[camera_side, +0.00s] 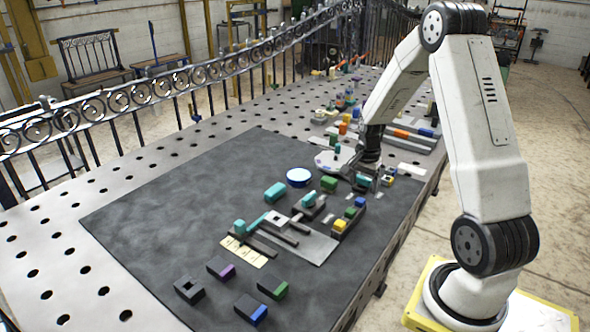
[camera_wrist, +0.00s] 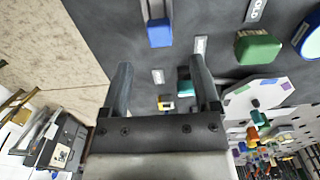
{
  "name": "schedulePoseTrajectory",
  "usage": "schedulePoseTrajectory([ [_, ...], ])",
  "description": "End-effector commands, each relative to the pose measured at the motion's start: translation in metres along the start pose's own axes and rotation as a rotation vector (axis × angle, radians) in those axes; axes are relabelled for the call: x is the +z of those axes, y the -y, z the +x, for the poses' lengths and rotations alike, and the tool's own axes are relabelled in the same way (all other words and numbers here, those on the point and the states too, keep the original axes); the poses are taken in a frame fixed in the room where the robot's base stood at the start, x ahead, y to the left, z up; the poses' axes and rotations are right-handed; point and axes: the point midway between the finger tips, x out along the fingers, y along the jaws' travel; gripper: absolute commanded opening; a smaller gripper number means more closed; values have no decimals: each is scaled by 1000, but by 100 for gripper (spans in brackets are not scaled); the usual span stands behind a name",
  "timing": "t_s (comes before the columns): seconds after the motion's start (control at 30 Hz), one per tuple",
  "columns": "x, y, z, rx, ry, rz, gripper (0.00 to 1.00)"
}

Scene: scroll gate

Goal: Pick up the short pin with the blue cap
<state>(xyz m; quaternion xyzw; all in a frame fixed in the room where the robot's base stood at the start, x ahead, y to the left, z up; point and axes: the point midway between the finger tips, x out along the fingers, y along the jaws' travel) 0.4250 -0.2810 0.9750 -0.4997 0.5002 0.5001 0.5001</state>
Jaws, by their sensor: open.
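A blue-capped piece (camera_side: 361,201) stands at the far end of a dark rack, beside a green and a yellow one. A blue-topped piece (camera_wrist: 159,33) shows at the top of the wrist view, beyond my fingertips; it looks like the same one. I cannot tell its length. My gripper (camera_side: 369,184) is low over the far right part of the dark mat, just beyond the rack. In the wrist view my gripper (camera_wrist: 160,66) has its two fingers wide apart, with nothing held between them.
A green block (camera_side: 329,184), a teal block (camera_side: 275,192) and a blue-and-white round piece (camera_side: 298,177) lie nearby. A small yellow-and-white piece (camera_wrist: 166,103) shows between my fingers. Dark blocks with coloured ends lie at the near mat. The left mat (camera_side: 150,210) is clear.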

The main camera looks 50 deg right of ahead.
Motion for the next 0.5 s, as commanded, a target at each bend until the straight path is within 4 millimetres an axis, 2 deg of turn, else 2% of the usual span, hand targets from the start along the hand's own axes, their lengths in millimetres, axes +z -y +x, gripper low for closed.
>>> schedulePoseTrajectory([
  [0.17, 0, 0, 4, 0, 0, -1, 79],
  [0.5, 3, 0, 38, 1, 1, 0, 79],
])
